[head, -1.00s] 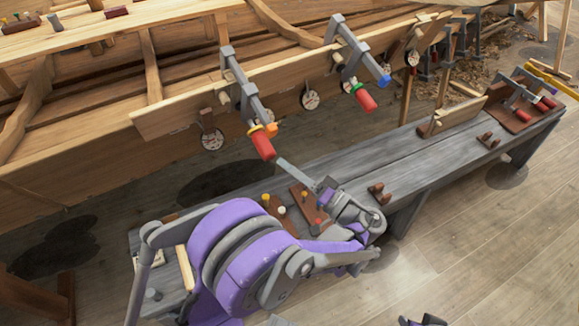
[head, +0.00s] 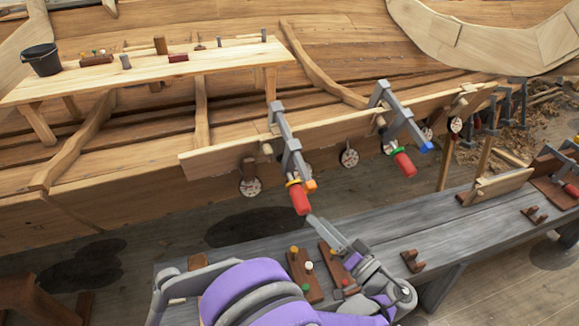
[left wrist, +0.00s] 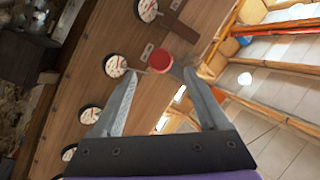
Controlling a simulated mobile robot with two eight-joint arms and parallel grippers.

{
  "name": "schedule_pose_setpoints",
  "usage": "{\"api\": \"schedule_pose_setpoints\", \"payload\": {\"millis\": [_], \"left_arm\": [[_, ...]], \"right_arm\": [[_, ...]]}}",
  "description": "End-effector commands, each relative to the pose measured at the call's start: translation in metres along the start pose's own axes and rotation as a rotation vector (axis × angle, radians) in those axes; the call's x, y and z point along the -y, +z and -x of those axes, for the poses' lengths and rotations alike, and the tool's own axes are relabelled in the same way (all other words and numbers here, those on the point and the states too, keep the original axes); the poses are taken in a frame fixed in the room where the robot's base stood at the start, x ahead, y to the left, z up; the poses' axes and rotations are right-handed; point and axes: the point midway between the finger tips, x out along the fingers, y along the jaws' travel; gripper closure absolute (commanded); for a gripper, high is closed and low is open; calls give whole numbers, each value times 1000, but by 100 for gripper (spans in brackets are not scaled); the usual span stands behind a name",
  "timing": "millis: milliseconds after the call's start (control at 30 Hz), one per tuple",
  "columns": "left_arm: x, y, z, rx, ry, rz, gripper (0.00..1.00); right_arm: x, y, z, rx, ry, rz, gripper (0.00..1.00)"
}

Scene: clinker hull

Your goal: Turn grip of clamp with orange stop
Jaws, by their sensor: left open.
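The clamp with the orange stop (head: 310,185) hangs on the plank at the hull's edge in the head view. Its grey bar (head: 284,135) slopes down to a yellow ring and a red grip (head: 299,201). My left gripper (head: 318,224) is just below the grip's lower end, open and empty. In the left wrist view the red grip (left wrist: 159,62) shows nearly end-on, ahead of and between the spread fingertips of my left gripper (left wrist: 160,75). I cannot tell whether they touch it. My right gripper is not in view.
A second clamp with a blue stop (head: 427,147) and a red grip (head: 404,164) sits to the right on the same plank (head: 335,131). A grey bench (head: 455,222) below carries wooden blocks with coloured pegs (head: 305,275). Round marked discs (head: 349,158) hang along the plank.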

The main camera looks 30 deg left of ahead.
Motion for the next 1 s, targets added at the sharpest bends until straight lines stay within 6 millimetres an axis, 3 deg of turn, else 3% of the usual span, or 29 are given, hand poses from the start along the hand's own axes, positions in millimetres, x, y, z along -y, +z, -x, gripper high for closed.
{"api": "schedule_pose_setpoints", "payload": {"millis": [200,300,467,800,1000], "left_arm": [[14,1,2,6,158,385,24],[15,3,3,18,196,480,24],[12,4,-8,24,206,516,24],[0,3,-69,24,202,512,24],[-6,1,-94,23,204,511,24]], "right_arm": [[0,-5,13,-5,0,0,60],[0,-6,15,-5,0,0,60],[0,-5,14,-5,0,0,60],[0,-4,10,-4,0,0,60],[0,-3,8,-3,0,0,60]]}}
